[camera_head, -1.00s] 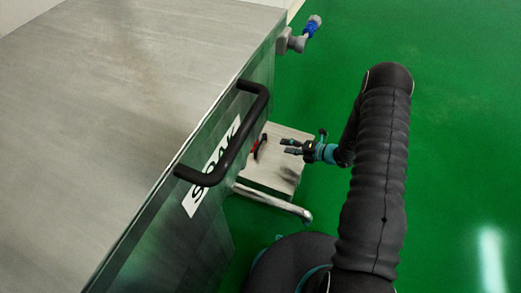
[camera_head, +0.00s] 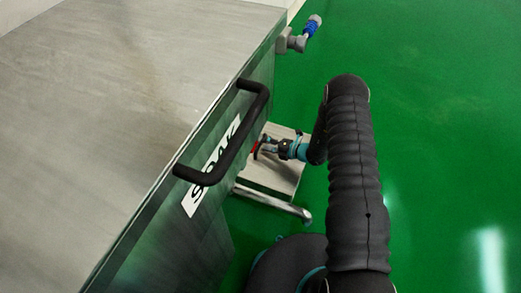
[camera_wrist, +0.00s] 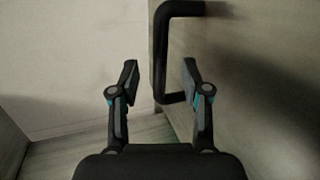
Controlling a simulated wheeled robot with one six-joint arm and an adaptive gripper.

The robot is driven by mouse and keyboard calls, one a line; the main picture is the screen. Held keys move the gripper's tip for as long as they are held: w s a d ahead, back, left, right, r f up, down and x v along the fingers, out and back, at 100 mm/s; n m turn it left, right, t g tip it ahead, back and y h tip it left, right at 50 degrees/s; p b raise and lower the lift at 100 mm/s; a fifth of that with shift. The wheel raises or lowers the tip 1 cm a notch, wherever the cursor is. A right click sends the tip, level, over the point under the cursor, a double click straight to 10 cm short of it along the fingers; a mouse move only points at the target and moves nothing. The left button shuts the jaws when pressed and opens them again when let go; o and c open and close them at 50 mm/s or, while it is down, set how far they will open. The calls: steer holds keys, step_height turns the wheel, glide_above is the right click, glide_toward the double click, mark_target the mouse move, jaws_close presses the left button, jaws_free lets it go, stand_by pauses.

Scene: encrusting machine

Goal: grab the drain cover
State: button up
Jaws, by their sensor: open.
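I cannot pick out a drain cover for certain. In the head view a small red part (camera_head: 257,147) shows beside the machine's side, above a low metal plate. My gripper (camera_head: 267,146) points left, with its tips close to or over the red part; whether they touch cannot be told. In the wrist view my gripper (camera_wrist: 159,70) is open, its two fingers spread apart. A black U-shaped handle (camera_wrist: 160,60) on a grey panel shows between the fingers, nearer the right one. No red part shows there.
The metal machine (camera_head: 110,90) fills the left side, with a large black bar handle (camera_head: 235,140) sticking out above my gripper. A low metal plate (camera_head: 282,178) lies below. A blue-ended fitting (camera_head: 311,27) juts out at the far corner. Green floor (camera_head: 440,110) to the right is clear.

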steer(key=x, duration=0.3)
steer(key=shift+w+a, duration=0.1)
steer(key=shift+a, duration=0.05)
jaws_close()
